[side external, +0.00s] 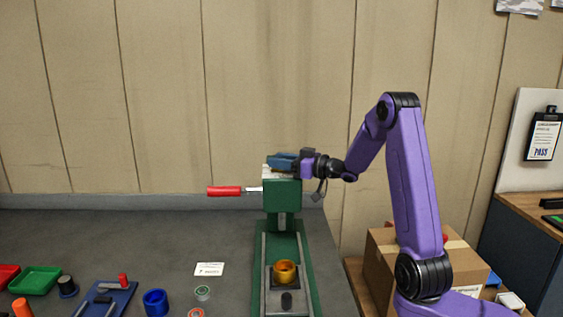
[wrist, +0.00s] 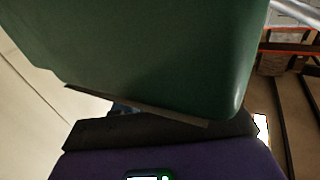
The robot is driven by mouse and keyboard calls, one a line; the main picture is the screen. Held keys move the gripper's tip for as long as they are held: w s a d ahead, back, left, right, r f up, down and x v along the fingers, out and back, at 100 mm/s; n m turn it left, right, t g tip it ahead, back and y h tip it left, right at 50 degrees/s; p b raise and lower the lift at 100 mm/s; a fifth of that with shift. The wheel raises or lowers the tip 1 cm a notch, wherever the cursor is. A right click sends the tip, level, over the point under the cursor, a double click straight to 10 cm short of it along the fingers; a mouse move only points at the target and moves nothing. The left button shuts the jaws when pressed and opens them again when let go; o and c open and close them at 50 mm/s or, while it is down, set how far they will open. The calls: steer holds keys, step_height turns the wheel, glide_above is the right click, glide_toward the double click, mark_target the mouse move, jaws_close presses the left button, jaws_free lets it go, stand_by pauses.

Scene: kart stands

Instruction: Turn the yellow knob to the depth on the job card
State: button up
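A green press-like machine (side external: 283,195) stands at the middle, with a red-handled lever (side external: 225,191) out to its left. Its green body also fills much of the wrist view (wrist: 160,60). My gripper (side external: 283,161) is at the top of the green head, very close to it; whether it touches or grips anything there is unclear. I cannot make out a yellow knob at the head; my gripper may hide it. A yellow round cup-like piece (side external: 286,272) sits on the machine's base. A small white card (side external: 209,269) stands on the table; its writing is too small to read.
A cardboard box (side external: 381,265) is at the right.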

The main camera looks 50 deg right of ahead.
steer(key=shift+m+h, duration=0.5)
steer(key=shift+h, duration=0.3)
steer(key=m+h, duration=0.2)
steer(key=h, duration=0.1)
steer(key=m+h, duration=0.2)
steer(key=h, duration=0.1)
steer(key=shift+a+t, duration=0.15)
steer(key=shift+t, duration=0.15)
steer(key=shift+m+g+h, duration=0.5)
steer(key=shift+m+h, duration=0.55)
steer(key=shift+h, duration=0.55)
steer(key=shift+m+g+h, duration=0.5)
steer(key=shift+m+h, duration=0.55)
steer(key=shift+h, duration=0.85)
steer(key=o, duration=0.9)
steer(key=shift+o, duration=0.2)
steer(key=shift+s, duration=0.15)
